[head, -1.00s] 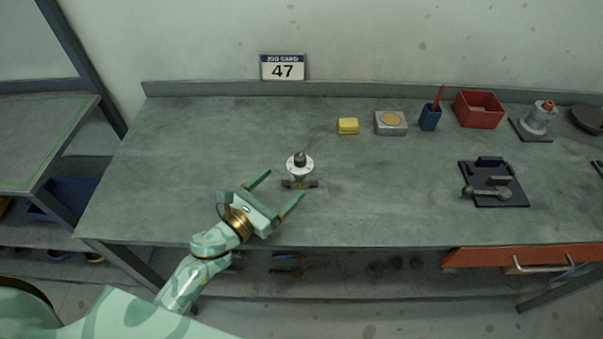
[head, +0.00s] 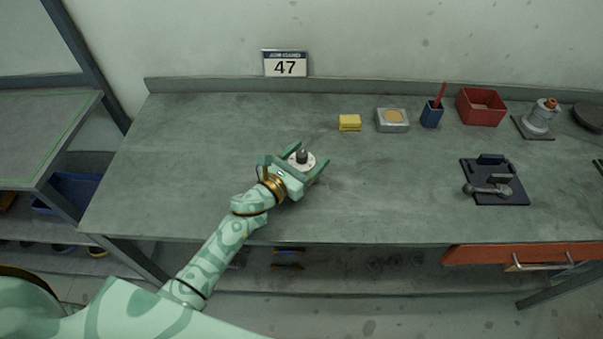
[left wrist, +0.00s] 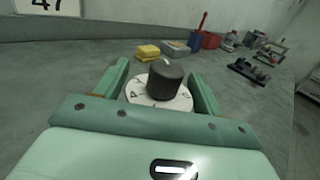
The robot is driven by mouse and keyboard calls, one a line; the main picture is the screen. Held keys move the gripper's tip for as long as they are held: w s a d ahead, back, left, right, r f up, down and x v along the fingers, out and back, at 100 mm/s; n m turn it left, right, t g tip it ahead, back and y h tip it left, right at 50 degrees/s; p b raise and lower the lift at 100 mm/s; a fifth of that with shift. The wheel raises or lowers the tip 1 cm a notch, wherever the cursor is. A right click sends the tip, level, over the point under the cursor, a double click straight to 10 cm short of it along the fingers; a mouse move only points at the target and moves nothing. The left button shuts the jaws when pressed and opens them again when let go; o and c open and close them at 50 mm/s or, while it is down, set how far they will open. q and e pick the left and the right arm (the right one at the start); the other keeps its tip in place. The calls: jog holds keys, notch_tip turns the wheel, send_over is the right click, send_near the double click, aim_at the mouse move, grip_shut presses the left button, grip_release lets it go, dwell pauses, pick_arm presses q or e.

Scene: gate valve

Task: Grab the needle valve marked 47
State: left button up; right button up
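The needle valve (head: 302,158) stands upright on the bench, with a dark knob on a white marked dial. In the left wrist view the knob (left wrist: 165,80) and dial show between the fingers, while the valve's lower body is hidden by my gripper. My left gripper (head: 308,162) is around the valve with a finger on each side. In the left wrist view its fingers (left wrist: 161,90) are apart, with a narrow gap beside the dial. A card marked 47 (head: 285,64) stands on the wall behind. My right gripper is not in view.
A yellow sponge (head: 349,123), a metal box with a tan disc (head: 392,120), a blue cup (head: 431,115) and a red bin (head: 481,107) line the back. A dark fixture plate (head: 494,182) lies right. The bench (head: 180,170) is clear at left.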

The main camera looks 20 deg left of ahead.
pick_arm(q)
grip_shut()
jog(key=shift+r, duration=0.15)
